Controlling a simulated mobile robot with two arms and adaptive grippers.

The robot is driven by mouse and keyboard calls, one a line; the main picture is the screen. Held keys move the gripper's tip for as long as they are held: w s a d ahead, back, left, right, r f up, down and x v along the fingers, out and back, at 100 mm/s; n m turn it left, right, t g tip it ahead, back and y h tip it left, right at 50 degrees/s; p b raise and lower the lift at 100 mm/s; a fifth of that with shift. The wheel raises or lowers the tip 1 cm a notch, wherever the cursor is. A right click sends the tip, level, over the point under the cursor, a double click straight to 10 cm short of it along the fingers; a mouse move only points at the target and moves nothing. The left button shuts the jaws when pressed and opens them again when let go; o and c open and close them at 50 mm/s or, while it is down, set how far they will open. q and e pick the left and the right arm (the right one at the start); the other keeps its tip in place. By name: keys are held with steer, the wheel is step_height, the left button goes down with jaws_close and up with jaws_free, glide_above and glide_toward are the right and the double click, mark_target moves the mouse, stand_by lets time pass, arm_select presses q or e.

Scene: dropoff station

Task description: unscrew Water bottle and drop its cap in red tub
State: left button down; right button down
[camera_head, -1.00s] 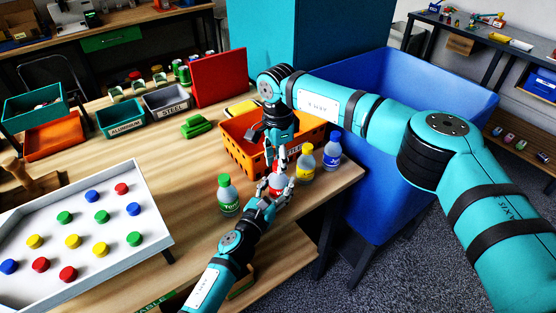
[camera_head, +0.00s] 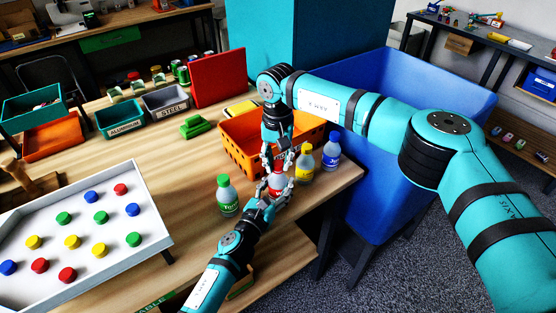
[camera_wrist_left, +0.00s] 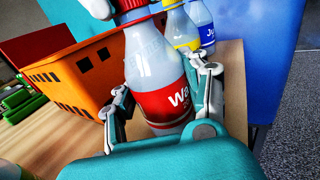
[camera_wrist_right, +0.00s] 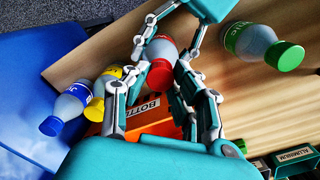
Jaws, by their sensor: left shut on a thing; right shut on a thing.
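The Water bottle (camera_head: 277,183) stands upright near the table's right edge. Its red label shows in the left wrist view (camera_wrist_left: 167,104). My left gripper (camera_head: 272,196) is shut around the bottle's body, one finger on each side. My right gripper (camera_head: 276,164) reaches down from above and is shut on the bottle's red cap (camera_wrist_right: 160,76). The cap is at the bottle's top; whether it has loosened I cannot tell. A red upright box or panel (camera_head: 219,78) stands at the back of the table; I cannot tell whether it is the red tub.
An orange bottle crate (camera_head: 236,148) is just behind. A green-capped bottle (camera_head: 228,197) stands to the left, yellow-capped (camera_head: 304,165) and blue-capped (camera_head: 331,153) bottles to the right. A white tray (camera_head: 150,215) of caps lies left. A large blue bin (camera_head: 400,205) adjoins the table.

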mark_target(278, 163)
arm_select(q)
steer(key=shift+d, duration=0.1)
arm_select(e)
steer(key=shift+r, duration=0.15)
steer(key=shift+r, duration=0.95)
steer(key=shift+r, duration=2)
arm_select(q)
steer(key=c, duration=0.5)
jaws_free()
